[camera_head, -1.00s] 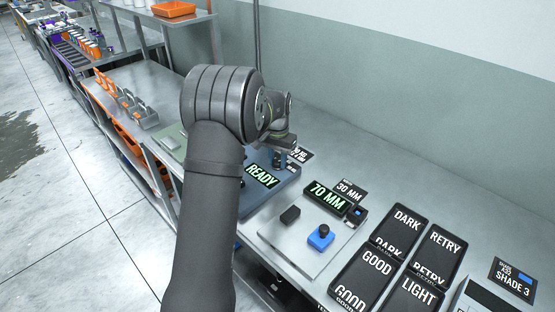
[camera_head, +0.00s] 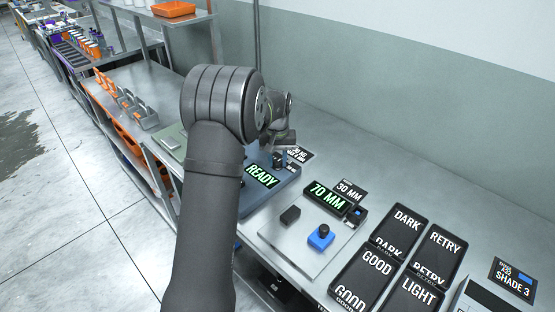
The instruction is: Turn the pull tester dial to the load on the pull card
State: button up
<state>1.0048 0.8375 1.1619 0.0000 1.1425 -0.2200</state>
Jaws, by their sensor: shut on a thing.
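My gripper points down there and is shut on what appears to be this dial; the fingertips are largely hidden. The pull card (camera_head: 299,154) is a black card just right of the dial, with white text that seems to give a KG figure, too small to read surely.
Right of the tester is a plate (camera_head: 283,243) with a 70 MM display (camera_head: 328,195), a 30 MM card (camera_head: 350,190) and a blue block (camera_head: 320,237). Dark labelled trays (camera_head: 407,223) lie further right. The bench behind them is clear up to the wall.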

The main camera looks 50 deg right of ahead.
aim_at(277, 161)
jog(key=o, duration=1)
notch_tip(277, 161, up, 18)
jog(key=shift+f, duration=0.25)
dwell(0.3)
notch_tip(277, 161, down, 18)
jog(key=shift+r, duration=0.25)
dwell(0.3)
